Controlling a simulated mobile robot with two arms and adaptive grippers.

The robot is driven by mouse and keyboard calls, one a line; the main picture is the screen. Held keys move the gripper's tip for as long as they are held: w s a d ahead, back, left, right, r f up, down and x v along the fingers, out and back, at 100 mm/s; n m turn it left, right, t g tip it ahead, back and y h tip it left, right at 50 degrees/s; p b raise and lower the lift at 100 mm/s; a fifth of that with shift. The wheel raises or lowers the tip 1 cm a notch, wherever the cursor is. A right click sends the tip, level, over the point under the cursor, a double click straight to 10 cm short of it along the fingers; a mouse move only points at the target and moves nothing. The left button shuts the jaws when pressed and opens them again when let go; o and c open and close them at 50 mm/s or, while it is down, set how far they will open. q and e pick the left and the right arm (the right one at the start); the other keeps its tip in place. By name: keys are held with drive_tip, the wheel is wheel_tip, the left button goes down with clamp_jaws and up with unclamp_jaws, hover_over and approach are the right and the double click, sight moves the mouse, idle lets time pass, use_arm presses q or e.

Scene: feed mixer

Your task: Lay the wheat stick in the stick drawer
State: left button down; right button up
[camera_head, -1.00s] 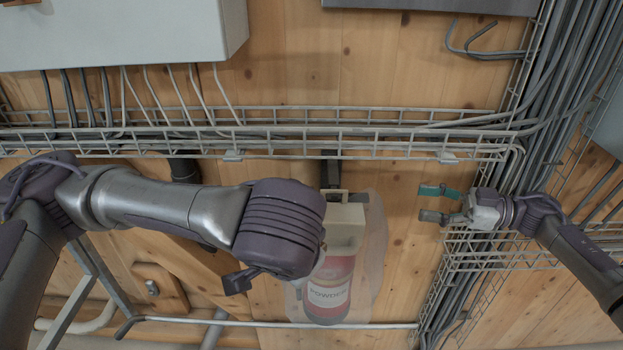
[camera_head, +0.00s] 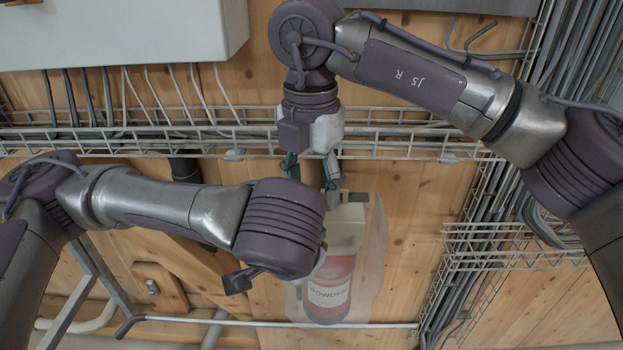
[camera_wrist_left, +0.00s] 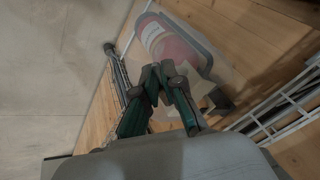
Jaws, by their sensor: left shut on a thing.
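I cannot make out a wheat stick or a stick drawer in either view. My left gripper (camera_wrist_left: 158,76) shows in the left wrist view, its dark and teal fingers closed together at the tips. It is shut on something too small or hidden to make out. In the head view my left wrist hides its fingers. My right gripper (camera_head: 314,181) points down in the middle of the head view, its teal and grey fingers apart with nothing seen between them. It is just above the top of a red and cream fire extinguisher.
The fire extinguisher (camera_head: 330,285), in a clear cover, is on the wooden wall (camera_head: 420,220); it also shows in the left wrist view (camera_wrist_left: 165,42). A wire cable tray (camera_head: 400,143) crosses the wall. A grey cabinet (camera_head: 110,35) is at upper left. Cables (camera_head: 585,50) run at right.

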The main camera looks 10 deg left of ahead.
use_arm(q)
drive_tip(key=shift+w+a, duration=0.1)
drive_tip(key=shift+w, duration=0.05)
use_arm(e)
wheel_tip(320, 180, down, 11)
drive_tip(key=shift+w+f, duration=0.15)
drive_tip(key=shift+f, duration=0.05)
clamp_jaws()
use_arm(q)
drive_tip(key=c, duration=1.4)
unclamp_jaws()
drive_tip(key=shift+o, duration=1)
use_arm(e)
drive_tip(key=shift+a, duration=0.1)
use_arm(q)
drive_tip(key=shift+r, duration=0.1)
